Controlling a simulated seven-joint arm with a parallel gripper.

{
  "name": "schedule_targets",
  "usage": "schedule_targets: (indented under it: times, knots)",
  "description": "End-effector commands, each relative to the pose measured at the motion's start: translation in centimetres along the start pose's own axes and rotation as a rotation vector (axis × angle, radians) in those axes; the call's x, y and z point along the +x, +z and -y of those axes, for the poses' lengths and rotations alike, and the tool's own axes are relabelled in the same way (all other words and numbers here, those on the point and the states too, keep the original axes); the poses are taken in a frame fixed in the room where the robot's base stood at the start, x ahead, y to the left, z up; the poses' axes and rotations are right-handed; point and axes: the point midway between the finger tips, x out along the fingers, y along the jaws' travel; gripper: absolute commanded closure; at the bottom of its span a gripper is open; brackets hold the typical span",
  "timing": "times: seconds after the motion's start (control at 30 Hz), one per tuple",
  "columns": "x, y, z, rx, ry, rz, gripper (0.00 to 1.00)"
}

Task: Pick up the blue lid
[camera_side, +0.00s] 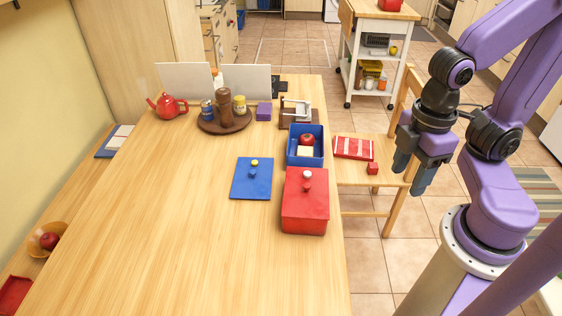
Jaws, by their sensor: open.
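The blue lid (251,180) lies flat on the wooden table, left of the red box. It has a small knob (254,163) with a yellowish top near its far side. A blue box (290,159) without a cover stands to its upper right, with a red apple (307,140) and a pale block (305,151) inside. My gripper (410,178) is open and empty, pointing down. In the picture it is well to the right of the lid, beyond the table's right edge and by the chair. Nothing hides the lid.
A red box with a red lid (305,208) and a pale-topped knob stands just right of the blue lid. A round tray (224,127) with bottles and a red teapot (166,105) are at the back. A chair (372,176) is right of the table. The table's left and front are clear.

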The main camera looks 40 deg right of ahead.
Motion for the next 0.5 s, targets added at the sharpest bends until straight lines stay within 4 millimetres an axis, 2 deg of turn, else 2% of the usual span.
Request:
schedule_targets:
  times: [0.17,0.27,0.37,0.5]
  knots:
    - [0.0,-0.5,-0.3,0.022,0.005,0.001,0.46]
    - [0.1,-2.0,-1.3,0.101,0.025,0.002,0.46]
    - [0.3,-4.7,-3.3,0.243,0.061,0.002,0.46]
    - [0.9,-9.2,-6.9,0.49,0.121,-0.009,0.46]
